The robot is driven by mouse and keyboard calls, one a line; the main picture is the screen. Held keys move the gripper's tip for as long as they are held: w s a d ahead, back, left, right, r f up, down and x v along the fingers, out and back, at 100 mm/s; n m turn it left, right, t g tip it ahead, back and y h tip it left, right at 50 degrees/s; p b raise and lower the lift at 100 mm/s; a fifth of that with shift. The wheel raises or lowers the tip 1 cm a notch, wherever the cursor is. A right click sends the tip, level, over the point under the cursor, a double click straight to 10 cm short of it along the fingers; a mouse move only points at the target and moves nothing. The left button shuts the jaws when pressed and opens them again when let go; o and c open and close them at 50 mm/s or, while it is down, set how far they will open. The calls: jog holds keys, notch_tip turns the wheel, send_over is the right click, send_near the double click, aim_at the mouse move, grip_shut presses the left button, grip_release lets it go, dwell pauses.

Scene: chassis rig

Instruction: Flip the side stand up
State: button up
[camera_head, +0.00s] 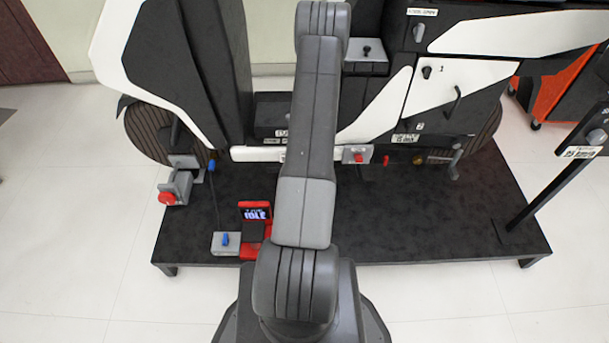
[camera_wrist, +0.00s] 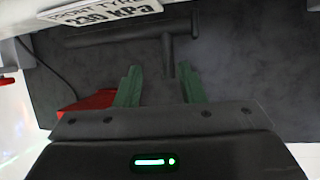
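In the wrist view, my gripper (camera_wrist: 159,72) is open, its two green fingers apart and nothing visibly held. A dark bar with a T-shaped end (camera_wrist: 168,45) lies just beyond the fingertips, over the dark platform. One short arm of the T points down toward the gap between the fingers, closer to the right finger. It may be the side stand; its dark colour makes this hard to tell. I cannot tell whether it touches the fingers. In the head view, my arm hides the gripper and this bar.
The rig stands on a dark platform (camera_head: 430,215). A red device with a display (camera_head: 255,211) and a grey box with a blue switch (camera_head: 226,241) sit left of my arm. A post (camera_head: 545,195) rises at right. A white tyre label (camera_wrist: 105,12) tops the wrist view.

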jog(key=p+v, duration=0.3)
jog(key=v, duration=0.8)
jog(key=shift+r, duration=0.2)
jog(key=b+x, duration=0.4)
jog(key=x, duration=1)
jog(key=shift+s, duration=0.1)
jog(key=shift+d+r, duration=0.1)
